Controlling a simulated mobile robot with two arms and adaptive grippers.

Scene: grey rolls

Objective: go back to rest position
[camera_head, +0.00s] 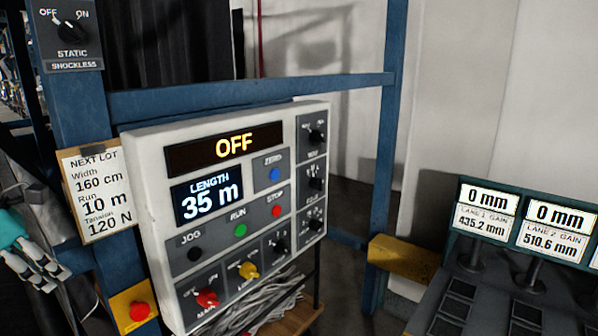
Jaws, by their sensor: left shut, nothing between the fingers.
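My left gripper (40,268), with teal and pale parts, is at the left edge of the view. It is shut and empty, apart from the control box and below left of the paper card. The white control box (150,190) fills the middle. Its top display (222,148) reads OFF and its length display (208,198) reads 35 m. It carries a black JOG, a green RUN (240,230), a red STOP and a blue ZERO button, and several knobs, one red and one yellow. My right gripper is not in view.
A blue frame (250,90) stands around the box. A card (95,190) reads NEXT LOT, 160 cm, 10 m, 120 N. A red button on a yellow plate (125,300) is at lower left. A STATIC switch (68,30) points towards OFF. A dark console (480,270) with 0 mm displays stands right.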

